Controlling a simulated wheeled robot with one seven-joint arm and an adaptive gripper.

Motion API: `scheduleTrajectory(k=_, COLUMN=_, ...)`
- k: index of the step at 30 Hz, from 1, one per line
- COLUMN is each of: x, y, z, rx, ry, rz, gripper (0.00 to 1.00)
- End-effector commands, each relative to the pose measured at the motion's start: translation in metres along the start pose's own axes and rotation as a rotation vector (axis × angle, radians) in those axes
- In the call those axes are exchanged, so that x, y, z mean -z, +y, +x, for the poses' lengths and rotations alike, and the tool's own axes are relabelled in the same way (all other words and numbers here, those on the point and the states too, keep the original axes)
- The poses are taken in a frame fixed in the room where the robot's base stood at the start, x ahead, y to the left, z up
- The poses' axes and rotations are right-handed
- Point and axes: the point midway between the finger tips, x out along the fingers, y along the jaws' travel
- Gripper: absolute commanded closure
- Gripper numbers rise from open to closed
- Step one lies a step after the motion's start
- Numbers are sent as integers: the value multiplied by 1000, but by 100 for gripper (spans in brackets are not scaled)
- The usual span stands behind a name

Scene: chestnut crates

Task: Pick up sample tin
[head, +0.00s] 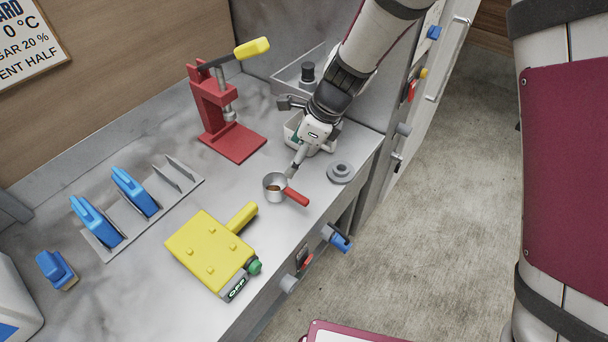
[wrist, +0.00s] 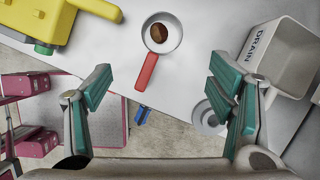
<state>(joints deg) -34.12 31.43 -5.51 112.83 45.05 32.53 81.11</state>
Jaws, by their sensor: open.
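A small round metal cup with a red handle, which looks like the sample tin (head: 275,182), stands upright near the front edge of the grey counter. Something brown lies inside it. In the wrist view the tin (wrist: 176,42) is at the top centre, and its red handle points down between my fingers. My gripper (head: 293,135) is open and empty, above the counter and just behind the tin in the head view. In the wrist view both teal-padded fingers of my gripper (wrist: 162,82) are spread wide, apart from the tin.
A yellow device (head: 208,246) lies left of the tin. A grey knobbed disc (head: 341,171) lies to the right, with a white drain basin (wrist: 253,50) beyond it. A red press (head: 213,115) and a rack with blue-handled tools (head: 137,190) stand farther back.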

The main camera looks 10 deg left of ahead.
Motion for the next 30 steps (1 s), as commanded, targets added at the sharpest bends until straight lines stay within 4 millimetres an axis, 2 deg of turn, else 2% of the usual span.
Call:
scheduleTrajectory(k=12, x=0, y=1, z=69, rx=-4, ry=2, rz=6, gripper=24)
scheduleTrajectory(k=23, x=0, y=0, z=96, rx=-3, ry=1, rz=6, gripper=24)
scheduleTrajectory(k=30, x=0, y=-1, z=127, rx=-3, ry=1, rz=6, gripper=24)
